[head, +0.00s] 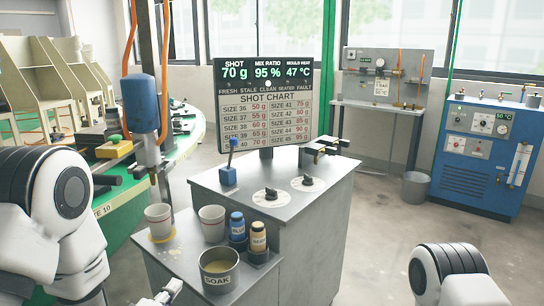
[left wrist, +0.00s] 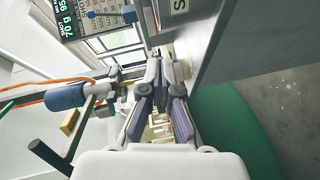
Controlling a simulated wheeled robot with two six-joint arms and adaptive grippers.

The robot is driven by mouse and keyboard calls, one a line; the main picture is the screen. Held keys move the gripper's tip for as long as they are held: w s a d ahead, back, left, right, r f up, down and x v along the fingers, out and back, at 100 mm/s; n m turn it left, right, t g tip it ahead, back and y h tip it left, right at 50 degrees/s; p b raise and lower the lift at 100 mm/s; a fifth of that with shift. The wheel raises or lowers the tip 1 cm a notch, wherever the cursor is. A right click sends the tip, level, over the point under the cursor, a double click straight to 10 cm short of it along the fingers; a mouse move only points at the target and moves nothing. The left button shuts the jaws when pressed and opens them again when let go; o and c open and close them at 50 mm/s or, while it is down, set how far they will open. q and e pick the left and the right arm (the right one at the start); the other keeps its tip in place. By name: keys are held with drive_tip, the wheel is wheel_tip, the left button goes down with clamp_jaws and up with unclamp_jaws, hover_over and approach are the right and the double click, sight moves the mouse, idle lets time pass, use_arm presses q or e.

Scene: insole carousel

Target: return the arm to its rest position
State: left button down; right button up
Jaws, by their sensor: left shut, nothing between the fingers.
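My left gripper (head: 163,293) shows at the bottom edge of the head view, low in front of the grey cabinet, with its arm coming in from the left. It is shut and empty. In the left wrist view its two fingers (left wrist: 162,68) come together, with nothing held between them. My right gripper is out of view; only a white part of my right arm shows at the lower right of the head view.
The grey cabinet (head: 325,215) carries a SOAK pot (head: 219,281), two pale cups (head: 159,217), a blue bottle (head: 237,226) and a cream bottle (head: 258,237). The green-edged carousel (head: 125,205) stands at left. A blue machine (head: 470,180) stands at right. Floor between is clear.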

use_arm(q)
drive_tip(key=s+a+f+m+g+y, duration=0.1)
drive_tip(key=s+f+g, duration=0.2)
drive_tip(key=s+f, duration=0.35)
drive_tip(key=s+a+f+m+g, duration=0.1)
drive_tip(key=s+f+g, duration=0.25)
drive_tip(key=f, duration=0.65)
drive_tip(key=s+f+m+g+y, duration=0.1)
drive_tip(key=s+f+g, duration=0.2)
drive_tip(key=s+f, duration=0.4)
drive_tip(key=s+a+f+m+g, duration=0.2)
drive_tip(key=s+f+m+g, duration=0.2)
drive_tip(key=s+f, duration=0.3)
drive_tip(key=s+m+g, duration=0.3)
drive_tip(key=s+m, duration=0.3)
drive_tip(key=s, duration=0.1)
wheel_tip(320, 180, up, 14)
drive_tip(key=p, duration=1.4)
drive_tip(key=shift+w+r+y, duration=0.15)
drive_tip(key=shift+r+y, duration=0.05)
drive_tip(key=shift+y, duration=0.2)
